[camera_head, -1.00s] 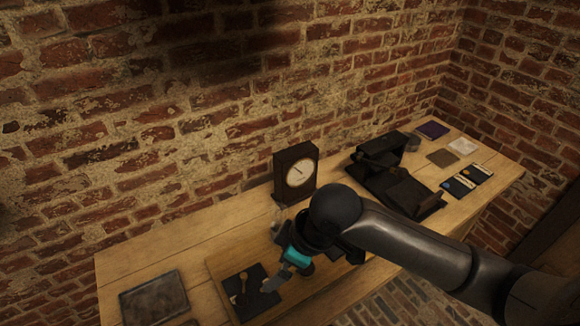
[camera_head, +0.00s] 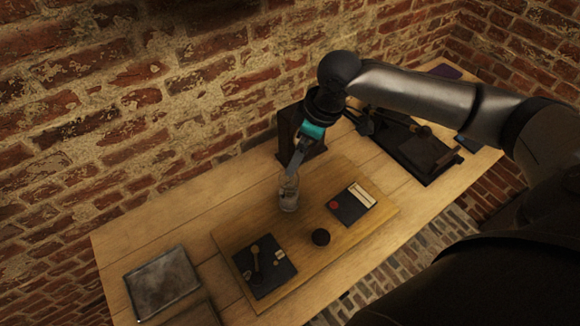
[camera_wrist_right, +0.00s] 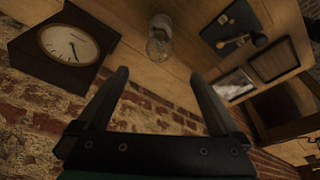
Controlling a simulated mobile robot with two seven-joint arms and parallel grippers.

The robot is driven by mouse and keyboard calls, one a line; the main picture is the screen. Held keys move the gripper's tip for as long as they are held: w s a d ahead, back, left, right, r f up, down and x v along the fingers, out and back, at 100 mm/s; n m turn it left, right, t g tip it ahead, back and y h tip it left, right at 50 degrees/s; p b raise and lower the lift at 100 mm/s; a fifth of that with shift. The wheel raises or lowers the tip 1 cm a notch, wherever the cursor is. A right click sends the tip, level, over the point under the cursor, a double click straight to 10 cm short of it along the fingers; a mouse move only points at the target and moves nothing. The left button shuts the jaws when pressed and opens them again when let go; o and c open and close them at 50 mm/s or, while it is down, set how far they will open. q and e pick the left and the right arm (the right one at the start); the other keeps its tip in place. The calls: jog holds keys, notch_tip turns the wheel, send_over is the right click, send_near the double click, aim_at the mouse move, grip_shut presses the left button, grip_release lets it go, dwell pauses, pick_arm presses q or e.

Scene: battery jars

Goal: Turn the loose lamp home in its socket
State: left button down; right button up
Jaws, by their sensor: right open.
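A small clear glass piece (camera_head: 288,193), which looks like the lamp, stands upright on the back part of a wooden board (camera_head: 225,238). It also shows in the right wrist view (camera_wrist_right: 159,40), beyond the fingertips. Its socket and threads are too small to make out. My right gripper (camera_head: 291,172) is just above and behind the glass in the head view, tilted downward. In the right wrist view its two fingers (camera_wrist_right: 159,74) are spread with nothing between them. I cannot tell whether a fingertip touches the glass. My left gripper is not in view.
A clock (camera_wrist_right: 72,45) stands close behind my right gripper. A slate (camera_head: 162,283) lies left; a dark open case (camera_head: 425,150) lies right.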

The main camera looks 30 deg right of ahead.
aim_at(289, 184)
jog(key=b+x, duration=0.1)
jog(key=x, duration=0.8)
jog(key=shift+w+f, duration=0.15)
jog(key=shift+f, duration=0.15)
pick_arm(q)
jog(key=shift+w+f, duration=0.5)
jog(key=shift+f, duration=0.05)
pick_arm(e)
grip_shut()
jog(key=shift+a+r+m+p, duration=0.1)
jog(key=shift+r+m+p, duration=0.05)
jog(key=shift+m+p, duration=0.95)
jog(key=shift+m+t+h+p, duration=0.3)
jog(key=shift+m+h+p, duration=0.3)
jog(key=shift+m+p, duration=1.2)
pick_arm(q)
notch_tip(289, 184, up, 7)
jog(key=p, duration=0.1)
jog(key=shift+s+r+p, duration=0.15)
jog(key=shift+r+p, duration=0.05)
jog(key=shift+p, duration=0.15)
pick_arm(e)
jog(key=shift+m, duration=0.3)
